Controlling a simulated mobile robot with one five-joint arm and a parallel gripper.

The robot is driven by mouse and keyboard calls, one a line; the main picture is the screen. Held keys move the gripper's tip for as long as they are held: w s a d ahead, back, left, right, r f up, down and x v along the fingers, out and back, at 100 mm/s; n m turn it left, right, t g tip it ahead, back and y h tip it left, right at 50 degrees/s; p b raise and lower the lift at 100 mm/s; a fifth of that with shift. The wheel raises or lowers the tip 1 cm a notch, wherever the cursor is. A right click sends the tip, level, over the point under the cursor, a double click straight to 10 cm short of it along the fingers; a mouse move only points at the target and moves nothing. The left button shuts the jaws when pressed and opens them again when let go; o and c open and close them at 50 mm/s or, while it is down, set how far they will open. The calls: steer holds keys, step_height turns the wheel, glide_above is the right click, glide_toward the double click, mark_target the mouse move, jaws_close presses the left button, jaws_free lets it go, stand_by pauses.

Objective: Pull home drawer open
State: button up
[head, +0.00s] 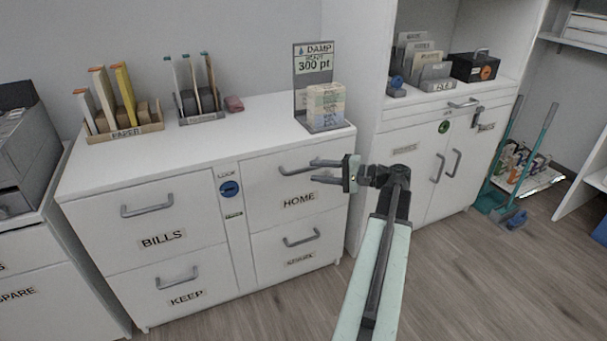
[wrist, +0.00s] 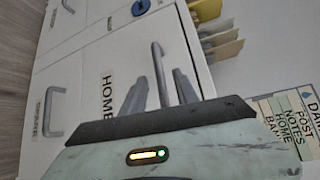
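The white HOME drawer (head: 265,205) is the upper right drawer of the low cabinet, and its front looks flush, so it appears shut. Its grey bar handle (head: 292,171) is above the HOME label. My gripper (head: 318,171) is at the right end of this handle, with its two fingers apart. In the wrist view the handle (wrist: 158,62) lies in line with the gap between the fingers of my gripper (wrist: 160,95). The fingers are not closed on it. I cannot tell whether either finger touches the handle. The HOME label (wrist: 106,95) is left of the fingers there.
Below is another drawer with a handle (head: 301,238). The BILLS (head: 110,235) and KEEP (head: 215,288) drawers are left. A block stack and DAMP sign (head: 313,62) stand on top. A taller cabinet (head: 405,150) stands right. The floor (head: 480,290) in front is clear.

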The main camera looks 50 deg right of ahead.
mark_target(308, 170)
steer(key=x, duration=0.5)
steer(key=shift+w, duration=0.1)
jaws_close()
stand_by(1.2)
